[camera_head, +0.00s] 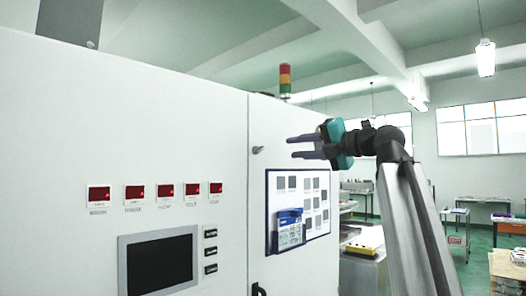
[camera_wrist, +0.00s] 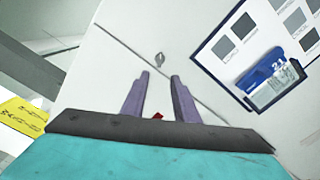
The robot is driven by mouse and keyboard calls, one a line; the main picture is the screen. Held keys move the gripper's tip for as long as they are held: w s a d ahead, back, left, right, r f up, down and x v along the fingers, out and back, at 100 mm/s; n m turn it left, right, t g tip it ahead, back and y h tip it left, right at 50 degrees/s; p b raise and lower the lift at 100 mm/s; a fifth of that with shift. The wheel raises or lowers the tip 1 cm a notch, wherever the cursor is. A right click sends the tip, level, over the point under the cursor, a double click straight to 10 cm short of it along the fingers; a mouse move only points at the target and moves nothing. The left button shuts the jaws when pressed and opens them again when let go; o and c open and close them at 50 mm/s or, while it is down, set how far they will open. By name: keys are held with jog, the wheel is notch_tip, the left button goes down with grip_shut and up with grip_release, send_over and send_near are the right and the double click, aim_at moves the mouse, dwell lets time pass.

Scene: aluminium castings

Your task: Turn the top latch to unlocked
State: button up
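The top latch (camera_head: 258,150) is a small grey piece on the white cabinet door, just right of the vertical door seam and near the door's upper left. It also shows in the wrist view (camera_wrist: 159,58), just beyond the fingertips. My gripper (camera_head: 291,147) is to the right of the latch, its two purple fingers pointing left towards it. In the wrist view the fingers (camera_wrist: 160,76) are apart with nothing held between them. A gap shows between the fingertips and the latch. The latch is too small to tell its exact turn position.
A dark-framed board (camera_head: 300,245) with a blue-and-white holder (camera_head: 290,229) is on the door below my gripper. A dark handle (camera_head: 258,289) sits lower on the door. A signal light (camera_head: 285,80) stands on top of the cabinet. The door around the latch is bare.

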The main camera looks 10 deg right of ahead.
aim_at(261, 150)
jog(key=p+x, duration=0.4)
jog(key=x, duration=0.9)
jog(key=shift+w+a, duration=0.2)
jog(key=shift+w, duration=0.1)
jog(key=shift+c, duration=0.2)
grip_shut()
